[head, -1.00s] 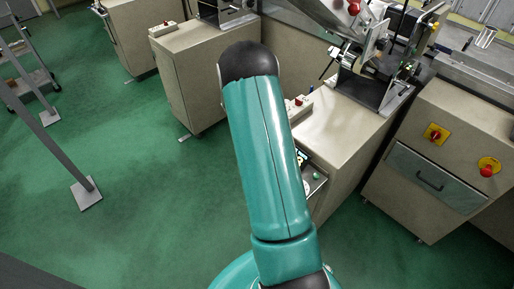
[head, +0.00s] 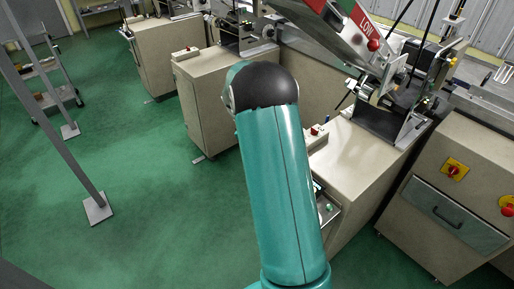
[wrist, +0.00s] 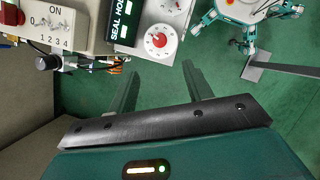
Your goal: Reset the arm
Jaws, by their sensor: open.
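My teal arm (head: 280,190) rises through the middle of the head view, with a black rounded joint at its top. A bit of teal shows behind that joint. My gripper is hidden in the head view. In the wrist view my gripper (wrist: 162,80) has its two dark fingers spread apart, with nothing between them. Green floor shows below and beyond the fingers. A control panel (wrist: 155,32) with red-and-white dials and a "SEAL" label is just past the fingers at the top.
A beige machine cabinet (head: 353,165) stands close to the right of my arm. Another cabinet (head: 450,195) with red knobs is at the right. A grey post with a foot plate (head: 98,208) stands at the left. Green floor (head: 150,240) is open at the left.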

